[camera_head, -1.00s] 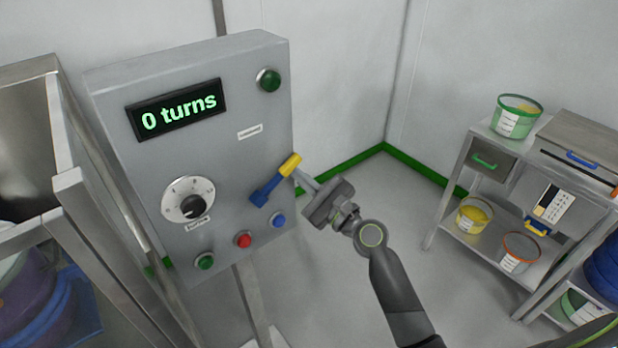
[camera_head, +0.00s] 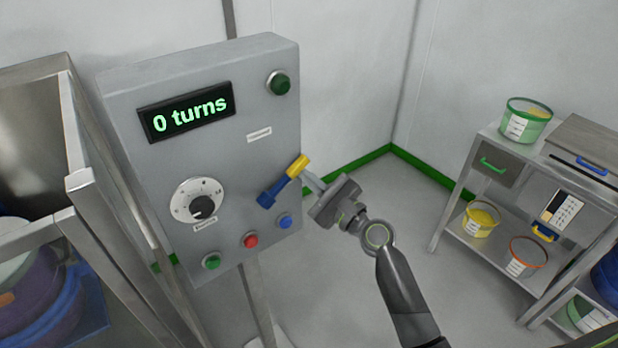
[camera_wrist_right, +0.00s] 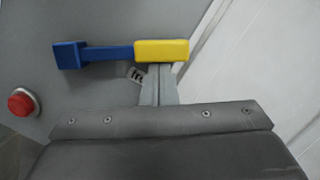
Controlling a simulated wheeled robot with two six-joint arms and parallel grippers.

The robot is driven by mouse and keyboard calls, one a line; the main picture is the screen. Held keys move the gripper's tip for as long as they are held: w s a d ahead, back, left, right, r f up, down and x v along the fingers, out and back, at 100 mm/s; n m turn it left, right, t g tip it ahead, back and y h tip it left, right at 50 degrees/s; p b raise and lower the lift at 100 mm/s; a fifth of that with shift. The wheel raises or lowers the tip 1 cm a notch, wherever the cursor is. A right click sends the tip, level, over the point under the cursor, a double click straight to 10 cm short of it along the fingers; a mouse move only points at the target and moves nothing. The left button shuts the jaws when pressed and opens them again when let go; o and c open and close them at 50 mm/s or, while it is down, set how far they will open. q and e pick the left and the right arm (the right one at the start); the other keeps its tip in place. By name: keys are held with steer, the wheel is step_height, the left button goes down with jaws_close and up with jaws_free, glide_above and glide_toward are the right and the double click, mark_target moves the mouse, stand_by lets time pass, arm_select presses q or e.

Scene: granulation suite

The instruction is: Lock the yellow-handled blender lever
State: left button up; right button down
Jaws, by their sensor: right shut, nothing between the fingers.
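The blender lever has a yellow handle (camera_head: 298,166) on a blue arm (camera_head: 280,184) and blue base, on the front of the grey control panel (camera_head: 230,140). The lever slants up and to the right in the head view. My right gripper (camera_head: 308,179) is shut and empty, with its fingertips at the yellow handle. In the right wrist view the yellow handle (camera_wrist_right: 162,50) lies across the tips of the shut fingers (camera_wrist_right: 160,78). Whether they touch it is hard to tell. My left gripper is not in view.
The panel carries a "0 turns" display (camera_head: 187,112), a dial (camera_head: 200,203), a red button (camera_head: 251,241), a blue button (camera_head: 285,222) and green buttons. A steel frame (camera_head: 100,200) stands at the left. A trolley (camera_head: 485,250) with tubs stands at the right, with clear floor between.

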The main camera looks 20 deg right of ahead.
mark_target(300, 166)
steer(key=shift+r, duration=0.2)
steer(key=shift+s+a+r+n+g+y+p, duration=0.1)
steer(key=shift+a+r+n+g+y+p, duration=0.15)
steer(key=shift+r+n+p, duration=0.5)
steer(key=shift+s+a+r+n+g+y+p, duration=0.15)
steer(key=shift+a+r+n+p, duration=0.3)
steer(key=shift+n, duration=0.6)
steer(key=r+n, duration=0.1)
steer(key=a+r+n+p, duration=0.1)
steer(key=n, duration=0.1)
steer(key=shift+s+g+p, duration=0.2)
steer(key=shift+g+p, duration=0.1)
steer(key=shift+g, duration=0.1)
steer(key=a+n+p, duration=0.1)
steer(key=a+r+n, duration=0.1)
steer(key=n, duration=0.1)
steer(key=shift+s+r+n+g+p, duration=0.3)
steer(key=shift+s+g+p, duration=0.1)
steer(key=shift+s+a+r+n+g+p, duration=0.15)
steer(key=shift+s+a+n+p, duration=0.1)
steer(key=shift+a+n, duration=0.3)
steer(key=shift+s+a+r+n+g+p, duration=0.15)
steer(key=shift+a+n+p, duration=0.1)
steer(key=shift+a+n, duration=0.3)
steer(key=shift+d, duration=0.1)
steer(key=shift+w, duration=0.15)
